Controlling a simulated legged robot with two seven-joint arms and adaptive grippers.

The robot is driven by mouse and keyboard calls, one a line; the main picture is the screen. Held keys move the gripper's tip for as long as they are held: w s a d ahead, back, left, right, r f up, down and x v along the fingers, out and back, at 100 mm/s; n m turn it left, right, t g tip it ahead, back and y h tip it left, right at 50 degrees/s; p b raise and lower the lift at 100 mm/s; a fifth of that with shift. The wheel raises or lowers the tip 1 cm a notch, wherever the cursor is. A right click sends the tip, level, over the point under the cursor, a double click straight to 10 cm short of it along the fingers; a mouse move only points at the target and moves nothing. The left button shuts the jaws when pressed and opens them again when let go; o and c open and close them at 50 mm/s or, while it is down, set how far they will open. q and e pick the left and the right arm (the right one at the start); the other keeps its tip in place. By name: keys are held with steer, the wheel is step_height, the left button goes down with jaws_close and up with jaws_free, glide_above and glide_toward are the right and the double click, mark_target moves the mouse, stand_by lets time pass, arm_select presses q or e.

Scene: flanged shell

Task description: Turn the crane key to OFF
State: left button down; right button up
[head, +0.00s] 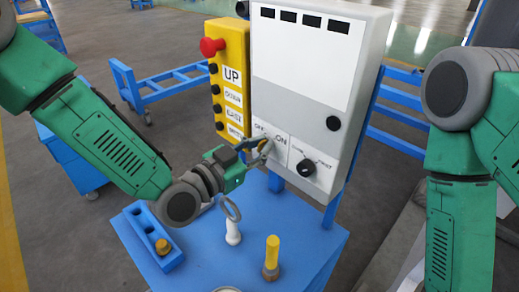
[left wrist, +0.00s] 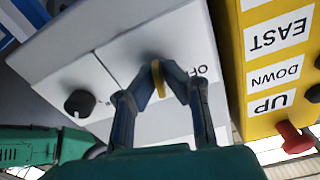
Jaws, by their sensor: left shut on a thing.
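The crane key (left wrist: 157,82) shows as a yellow piece on the white panel of the control box (head: 302,60). My left gripper (left wrist: 165,75) is shut on it, with a finger on each side. In the head view the left gripper (head: 262,150) reaches the lower left of the box front, and its fingers mostly hide the key. A label reading OFF (left wrist: 199,70) stands beside the fingers in the left wrist view. An ON label (head: 282,140) shows in the head view. The key's exact angle is hard to tell. My right arm is at the right, its gripper out of view.
A black selector knob (head: 306,167) sits right of the key. A yellow pendant (head: 228,80) with a red button (head: 212,46) stands left of the box. Below, the blue table (head: 300,236) holds a white ring-topped part (head: 232,225), a yellow-topped peg (head: 272,256) and a blue block (head: 151,236).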

arm_select(q)
steer(key=n, duration=0.2)
steer(key=n+b, duration=0.2)
steer(key=n, duration=0.1)
steer(key=shift+w+a+r+n, duration=0.1)
steer(key=shift+w+r+n, duration=0.2)
steer(key=shift+r, duration=0.1)
steer(key=n+b, duration=0.1)
steer(key=n, duration=0.4)
steer(key=shift+w+a+n+b, duration=0.1)
steer(key=shift+n+b, duration=0.2)
steer(key=shift+b, duration=0.05)
steer(key=c, duration=1.7)
jaws_free()
steer(key=v, duration=1.2)
steer(key=shift+w+f, duration=0.1)
steer(key=shift+f, duration=0.2)
